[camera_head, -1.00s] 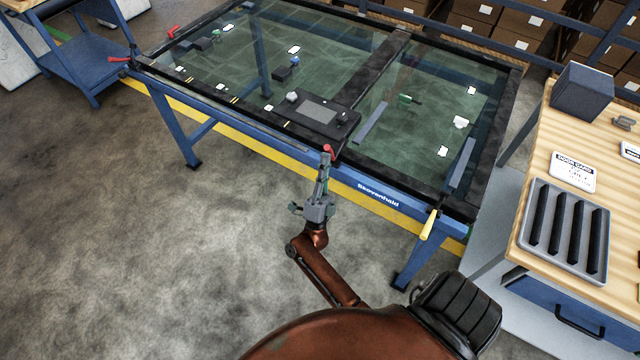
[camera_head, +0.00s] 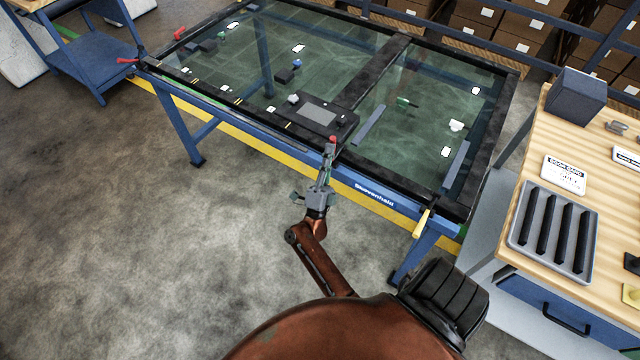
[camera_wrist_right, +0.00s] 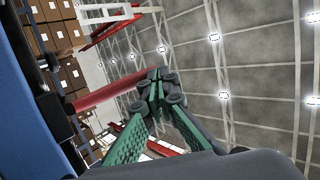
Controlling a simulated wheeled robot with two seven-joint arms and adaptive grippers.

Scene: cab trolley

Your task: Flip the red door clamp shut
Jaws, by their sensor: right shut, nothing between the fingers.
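The red door clamp (camera_head: 333,140) sits at the near long edge of the glass-topped blue trolley (camera_head: 360,189), beside the black panel. Only its small red end shows just beyond my right gripper (camera_head: 328,158) in the head view. In the right wrist view its red handle (camera_wrist_right: 105,96) runs from the blue frame toward the fingertips. My right gripper (camera_wrist_right: 156,88) is shut and empty, its green-padded fingers meeting at the handle's end. I cannot tell whether they touch it. My left gripper is not in view.
Two more red clamps stand at the trolley's left end, one at the near corner (camera_head: 126,60). A yellow handle (camera_head: 423,222) sticks out at the near right. A wooden workbench (camera_head: 527,228) with a grey tray stands at the right. The floor (camera_head: 130,250) at left is clear.

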